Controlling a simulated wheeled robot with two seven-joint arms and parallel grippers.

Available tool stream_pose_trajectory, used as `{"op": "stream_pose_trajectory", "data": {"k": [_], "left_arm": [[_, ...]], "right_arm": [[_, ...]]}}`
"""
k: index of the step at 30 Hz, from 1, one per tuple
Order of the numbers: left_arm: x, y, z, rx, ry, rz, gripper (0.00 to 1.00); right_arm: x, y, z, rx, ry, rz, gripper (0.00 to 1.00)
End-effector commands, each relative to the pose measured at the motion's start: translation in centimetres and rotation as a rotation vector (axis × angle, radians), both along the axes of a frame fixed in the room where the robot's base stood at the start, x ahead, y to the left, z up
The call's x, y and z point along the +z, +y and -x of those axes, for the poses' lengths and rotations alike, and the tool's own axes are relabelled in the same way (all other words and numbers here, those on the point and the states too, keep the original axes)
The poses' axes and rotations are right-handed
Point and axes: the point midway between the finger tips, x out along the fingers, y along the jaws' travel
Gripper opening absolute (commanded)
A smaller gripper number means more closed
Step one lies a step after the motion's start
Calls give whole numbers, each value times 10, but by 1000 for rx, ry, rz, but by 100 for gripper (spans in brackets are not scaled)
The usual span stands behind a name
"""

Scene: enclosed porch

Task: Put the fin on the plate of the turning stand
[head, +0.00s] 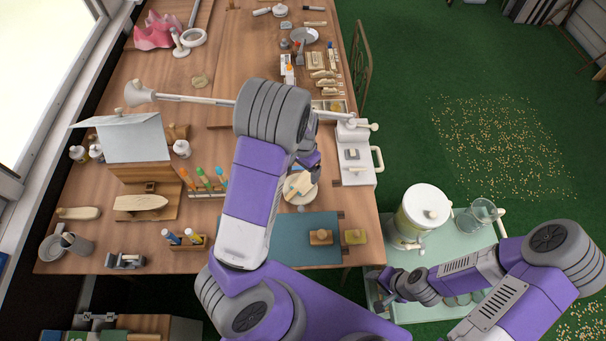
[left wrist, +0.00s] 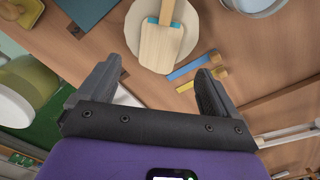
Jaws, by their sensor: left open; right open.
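A pale wooden flat piece (left wrist: 161,48) with teal marks near its narrow end looks like the fin. It lies over a round cream plate (left wrist: 133,28), which looks like the turning stand's plate; the piece (head: 297,186) and plate (head: 313,193) show partly behind my left arm in the head view. I cannot tell whether they touch. My left gripper (left wrist: 155,78) is open and empty, with its fingers just short of the piece's broad end. In the head view it is mostly hidden by its arm.
Blue and yellow strips (left wrist: 190,68) lie close to the plate. A rack of colored-handled tools (head: 205,192) stands left of my arm. A white drum (head: 422,212) stands on the green side table (head: 450,240).

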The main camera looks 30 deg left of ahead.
Motion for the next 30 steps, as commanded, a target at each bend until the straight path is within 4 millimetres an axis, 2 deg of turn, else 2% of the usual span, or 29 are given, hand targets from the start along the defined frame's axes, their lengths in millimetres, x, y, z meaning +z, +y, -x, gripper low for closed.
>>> {"op": "stream_pose_trajectory", "data": {"k": [1,3,9,27,30], "left_arm": [[13,-1,-1,-2,-4,1,93],[25,-1,0,-1,-3,2,93],[45,0,0,0,-1,0,93],[48,0,0,-1,1,0,93],[53,0,0,-1,1,0,93]], "right_arm": [[4,0,0,0,0,0,53],[6,0,0,0,0,0,53],[9,0,0,0,0,0,53],[9,0,0,0,0,0,53],[14,0,0,0,0,0,53]]}}
